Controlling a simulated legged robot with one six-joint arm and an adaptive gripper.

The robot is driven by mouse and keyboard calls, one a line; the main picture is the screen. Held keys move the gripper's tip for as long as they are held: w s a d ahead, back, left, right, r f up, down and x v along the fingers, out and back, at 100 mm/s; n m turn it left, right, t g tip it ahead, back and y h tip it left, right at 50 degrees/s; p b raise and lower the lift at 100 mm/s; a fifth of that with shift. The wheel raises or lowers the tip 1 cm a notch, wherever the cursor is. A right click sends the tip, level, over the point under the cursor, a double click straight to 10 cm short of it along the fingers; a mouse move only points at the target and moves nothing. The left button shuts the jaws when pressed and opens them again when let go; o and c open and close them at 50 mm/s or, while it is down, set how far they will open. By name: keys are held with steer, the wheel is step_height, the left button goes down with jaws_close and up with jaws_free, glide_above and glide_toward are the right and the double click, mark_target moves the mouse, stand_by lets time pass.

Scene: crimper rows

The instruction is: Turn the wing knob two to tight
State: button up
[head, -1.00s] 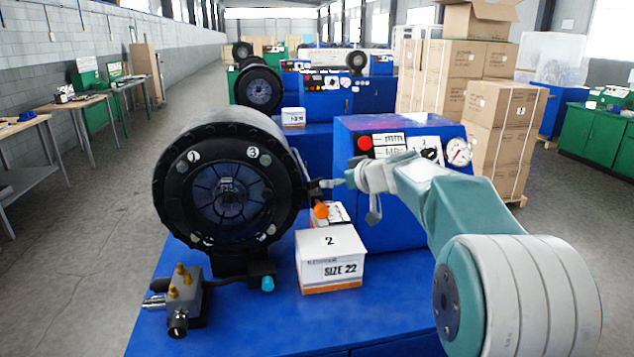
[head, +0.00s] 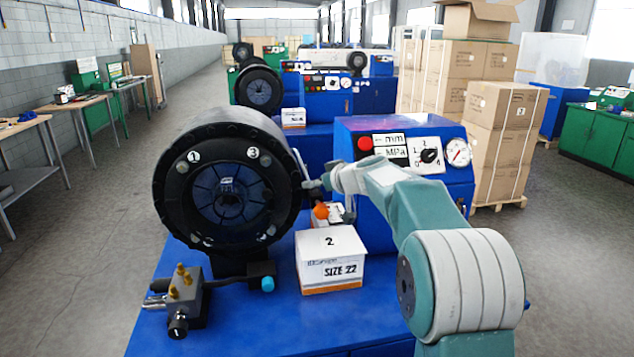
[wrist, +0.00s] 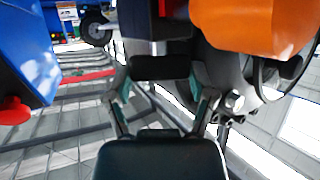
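The black round crimper head (head: 225,190) stands on the blue bench, with tags 1 (head: 193,156) and 3 (head: 252,152) on its ring. I cannot make out a wing knob marked two. My gripper (head: 310,184) is at the right edge of the head, above an orange knob (head: 321,211). In the wrist view, my gripper (wrist: 160,82) has its finger links on either side of a dark block (wrist: 160,67); whether it touches or grips this is unclear. A large orange part (wrist: 247,24) shows close at upper right.
A white box (head: 331,265) marked 2 and SIZE 22 stands below the gripper. The blue control cabinet (head: 460,195) with a selector knob (head: 430,156) and gauge is behind my arm. A valve block (head: 184,302) is at front left. A red part (wrist: 14,111) shows in the wrist view.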

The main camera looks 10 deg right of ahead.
steer(key=shift+a+f+m+t+h, duration=0.1)
steer(key=shift+m+t+h, duration=0.5)
steer(key=shift+m+h, duration=0.95)
steer(key=o, duration=1.1)
steer(key=shift+c, duration=0.2)
steer(key=shift+s, duration=0.1)
steer(key=shift+s+r, duration=0.3)
steer(key=v, duration=1.1)
steer(key=shift+f, duration=0.2)
